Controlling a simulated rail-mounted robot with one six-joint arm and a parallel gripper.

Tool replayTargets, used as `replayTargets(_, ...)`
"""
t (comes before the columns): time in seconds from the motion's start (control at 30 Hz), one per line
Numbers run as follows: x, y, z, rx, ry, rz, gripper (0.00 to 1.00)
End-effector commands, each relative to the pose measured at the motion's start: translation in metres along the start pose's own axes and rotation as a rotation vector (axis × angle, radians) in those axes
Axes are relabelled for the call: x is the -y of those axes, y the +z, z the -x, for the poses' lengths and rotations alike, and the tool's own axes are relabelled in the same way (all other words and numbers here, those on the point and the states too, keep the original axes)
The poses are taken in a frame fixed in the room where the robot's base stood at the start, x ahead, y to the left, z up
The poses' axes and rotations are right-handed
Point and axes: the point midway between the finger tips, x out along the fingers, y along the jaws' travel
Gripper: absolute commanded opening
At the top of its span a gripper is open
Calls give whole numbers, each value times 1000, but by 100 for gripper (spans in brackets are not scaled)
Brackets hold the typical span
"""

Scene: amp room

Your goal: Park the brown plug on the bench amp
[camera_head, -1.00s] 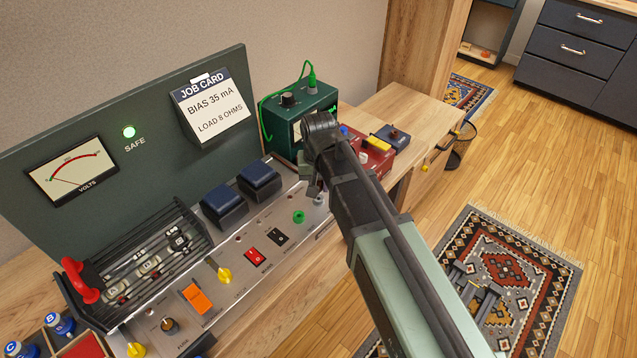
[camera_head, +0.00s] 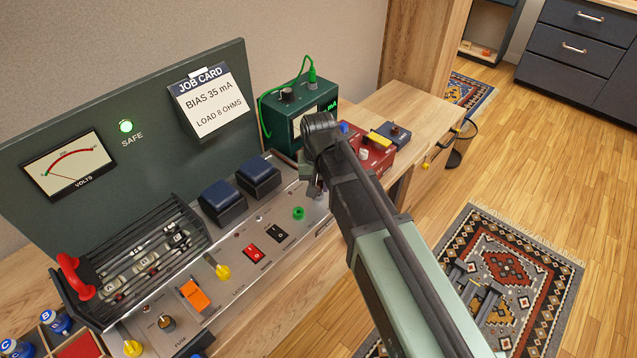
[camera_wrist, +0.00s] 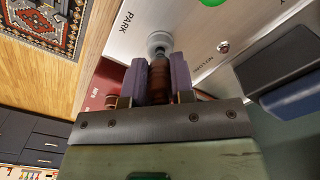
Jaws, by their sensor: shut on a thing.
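The brown plug (camera_wrist: 160,80) is between my gripper's two purple-padded fingers (camera_wrist: 160,82) in the wrist view. The gripper is shut on it. The plug's far end is at a pale round socket (camera_wrist: 158,42) beside the word PARK on the metal panel; I cannot tell whether it is seated inside or only touching. In the head view my gripper (camera_head: 316,187) is over the right end of the bench amp (camera_head: 225,262), near a green jack (camera_head: 298,213). My arm hides the plug and the socket there.
Two dark blue blocks (camera_head: 258,172) stand on the amp left of my gripper. A green box (camera_head: 302,115) with a green cable and a red box (camera_head: 372,155) stand behind and to the right. A tube cage (camera_head: 140,255) is at the left.

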Motion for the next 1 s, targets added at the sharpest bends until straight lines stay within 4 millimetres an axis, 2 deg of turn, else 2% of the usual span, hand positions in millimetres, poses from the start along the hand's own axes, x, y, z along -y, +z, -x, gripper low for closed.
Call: replayTargets(1.0,0,0,-16,0,0,0,0)
